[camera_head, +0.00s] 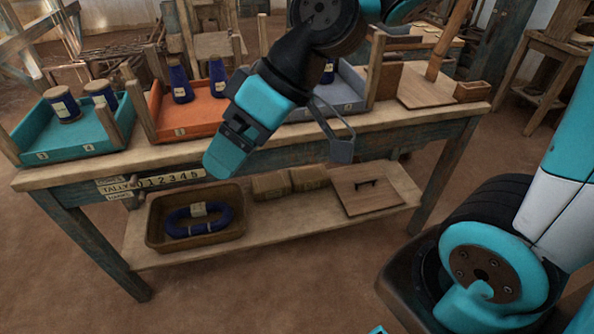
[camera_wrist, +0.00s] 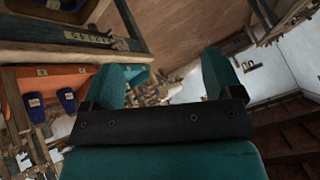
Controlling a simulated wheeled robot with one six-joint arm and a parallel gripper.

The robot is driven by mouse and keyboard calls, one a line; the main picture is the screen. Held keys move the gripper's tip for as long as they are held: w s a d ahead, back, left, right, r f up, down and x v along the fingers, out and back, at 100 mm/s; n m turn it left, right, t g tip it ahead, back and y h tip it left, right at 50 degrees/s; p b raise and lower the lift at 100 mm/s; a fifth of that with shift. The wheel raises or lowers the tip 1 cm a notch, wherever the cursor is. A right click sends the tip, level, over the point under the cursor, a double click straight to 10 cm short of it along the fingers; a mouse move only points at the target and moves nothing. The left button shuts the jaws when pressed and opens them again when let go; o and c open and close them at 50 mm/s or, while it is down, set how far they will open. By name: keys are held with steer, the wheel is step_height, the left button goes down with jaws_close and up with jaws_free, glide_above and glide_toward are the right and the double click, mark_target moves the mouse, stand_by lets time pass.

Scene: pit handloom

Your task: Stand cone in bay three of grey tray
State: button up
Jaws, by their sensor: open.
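The grey tray (camera_head: 347,97) stands on the bench behind my arm. A dark blue cone (camera_head: 328,73) shows in part at the grey tray, beside my arm. The rest of the tray is hidden, so I cannot tell which bay is bay three. Two more blue cones with pale labels, a left one (camera_head: 180,84) and a right one (camera_head: 217,78), stand upright in the orange tray (camera_head: 196,122). My gripper (camera_head: 226,155) hangs in front of the bench edge, pointing down. In the wrist view my gripper (camera_wrist: 170,82) is open with nothing held between its two teal fingers.
A teal tray (camera_head: 72,138) holds two wider blue spools at the left. Wooden posts rise between the trays. A wooden board with a post (camera_head: 430,88) stands at the right. The lower shelf (camera_head: 285,215) carries a basket (camera_head: 195,243) with a blue coil.

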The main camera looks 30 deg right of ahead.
steer(key=s+d+m+g+h, duration=0.1)
steer(key=s+d+g+h, duration=0.1)
steer(key=s, duration=0.6)
steer(key=shift+s+d+m+h, duration=0.3)
steer(key=shift+s+d+h, duration=0.1)
steer(key=shift+d+h, duration=0.25)
steer(key=shift+c, duration=0.2)
